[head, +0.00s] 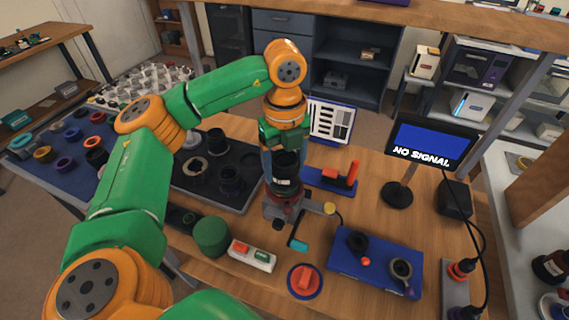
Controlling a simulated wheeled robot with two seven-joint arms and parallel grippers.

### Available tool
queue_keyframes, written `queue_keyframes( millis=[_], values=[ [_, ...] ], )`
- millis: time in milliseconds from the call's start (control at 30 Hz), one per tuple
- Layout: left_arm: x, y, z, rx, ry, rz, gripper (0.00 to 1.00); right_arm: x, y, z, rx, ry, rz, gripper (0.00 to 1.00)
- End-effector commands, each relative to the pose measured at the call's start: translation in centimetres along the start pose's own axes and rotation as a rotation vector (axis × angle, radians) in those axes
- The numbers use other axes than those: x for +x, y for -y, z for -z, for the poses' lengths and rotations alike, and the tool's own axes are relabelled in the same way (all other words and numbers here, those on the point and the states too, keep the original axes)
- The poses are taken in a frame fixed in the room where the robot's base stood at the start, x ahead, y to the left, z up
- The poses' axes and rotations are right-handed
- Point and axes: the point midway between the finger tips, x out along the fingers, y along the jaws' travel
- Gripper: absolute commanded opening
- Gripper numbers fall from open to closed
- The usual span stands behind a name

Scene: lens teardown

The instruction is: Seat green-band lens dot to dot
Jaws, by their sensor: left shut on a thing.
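My left gripper (284,158) points straight down near the middle of the table and is shut on a black lens (285,171), with a small pale mark on its side. I cannot make out a green band or a dot on it at this size. The lens is upright, directly over a grey mount (280,208) with a dark red ring; whether they touch or a gap is left I cannot tell. My right gripper is not in view.
A dark tray (190,187) with black rings lies to the left. A blue mat (375,275) with small parts lies front right. A green cylinder (211,237) and a switch box (252,255) stand in front. A monitor (430,140) stands on the right.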

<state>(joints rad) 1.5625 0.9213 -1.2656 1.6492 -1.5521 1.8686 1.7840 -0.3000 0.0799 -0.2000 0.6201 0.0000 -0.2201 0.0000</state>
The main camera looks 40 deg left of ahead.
Motion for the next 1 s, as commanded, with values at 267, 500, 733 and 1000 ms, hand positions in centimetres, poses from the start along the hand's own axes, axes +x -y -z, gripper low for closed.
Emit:
queue_keyframes(
  millis=[267, 500, 733, 1000],
  values=[
    [-0.03, 0.02, 0.00, 0.000, 0.001, 0.001, 0.00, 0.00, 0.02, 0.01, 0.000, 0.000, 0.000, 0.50],
    [0.26, 0.02, 0.00, 0.000, 0.001, 0.001, 0.00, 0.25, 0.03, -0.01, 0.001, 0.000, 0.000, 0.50],
    [0.29, 0.02, -0.01, 0.000, 0.001, 0.001, 0.00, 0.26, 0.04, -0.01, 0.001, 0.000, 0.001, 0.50],
    [0.30, 0.02, -0.01, 0.000, 0.001, 0.001, 1.00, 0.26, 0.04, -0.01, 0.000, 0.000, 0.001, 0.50]
  ],
)
